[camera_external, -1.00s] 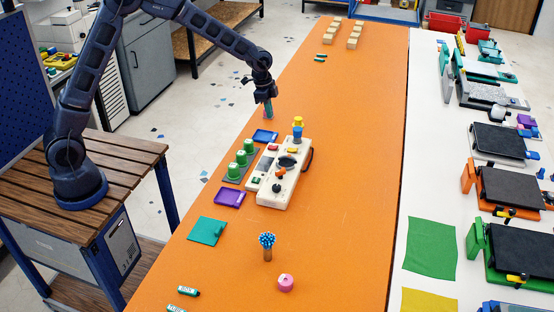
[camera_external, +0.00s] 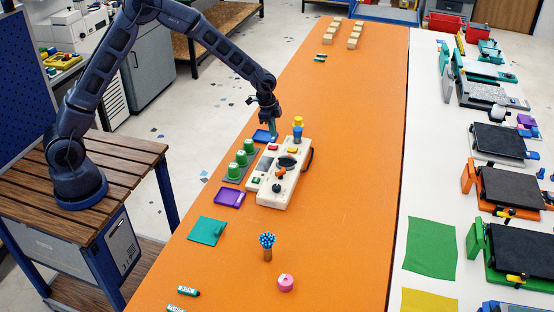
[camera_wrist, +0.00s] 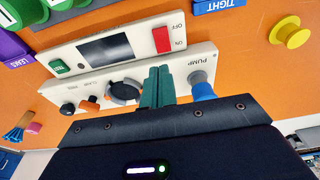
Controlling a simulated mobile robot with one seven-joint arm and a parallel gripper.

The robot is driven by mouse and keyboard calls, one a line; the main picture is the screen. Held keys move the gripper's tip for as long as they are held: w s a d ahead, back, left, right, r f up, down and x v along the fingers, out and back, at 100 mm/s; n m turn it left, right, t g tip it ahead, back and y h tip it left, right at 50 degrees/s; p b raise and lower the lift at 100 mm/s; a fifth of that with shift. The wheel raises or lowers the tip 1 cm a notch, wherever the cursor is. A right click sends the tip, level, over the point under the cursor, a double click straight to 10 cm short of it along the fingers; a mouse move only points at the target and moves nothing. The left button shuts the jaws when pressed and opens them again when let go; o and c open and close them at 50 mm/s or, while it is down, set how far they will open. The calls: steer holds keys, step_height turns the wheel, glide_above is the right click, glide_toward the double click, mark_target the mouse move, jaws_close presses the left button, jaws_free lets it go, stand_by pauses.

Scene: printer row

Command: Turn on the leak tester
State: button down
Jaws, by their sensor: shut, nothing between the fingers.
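The leak tester (camera_external: 270,190) is a white box with a raised rear block on the orange table. In the wrist view its front panel (camera_wrist: 125,35) carries a dark screen (camera_wrist: 105,48), a green button (camera_wrist: 60,66) and a red rocker switch (camera_wrist: 162,40) marked OFF and ON. Its rear block has a blue part (camera_wrist: 203,90) by the PUMP label and dark knobs (camera_wrist: 124,91). In the wrist view the fingertips appear just below the rocker switch; contact cannot be told.
Green cups (camera_external: 241,159) stand left of the tester. A yellow spool (camera_external: 298,121) stands beyond the tester. The table's right side is clear.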

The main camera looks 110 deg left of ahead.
mark_target(276, 148)
steer(key=shift+w+f, duration=0.15)
steer(key=shift+f, duration=0.75)
steer(key=shift+w+f, duration=0.2)
steer(key=shift+f, duration=0.75)
steer(key=shift+w+f, duration=0.15)
steer(key=shift+f, duration=0.75)
steer(key=shift+w+f+g, duration=0.15)
steer(key=shift+f+g, duration=0.1)
steer(key=shift+g, duration=0.05)
steer(key=shift+s+r, duration=0.25)
steer(key=shift+s, duration=0.6)
step_height(276, 148, up, 14)
steer(key=s, duration=0.2)
steer(key=shift+s, duration=0.2)
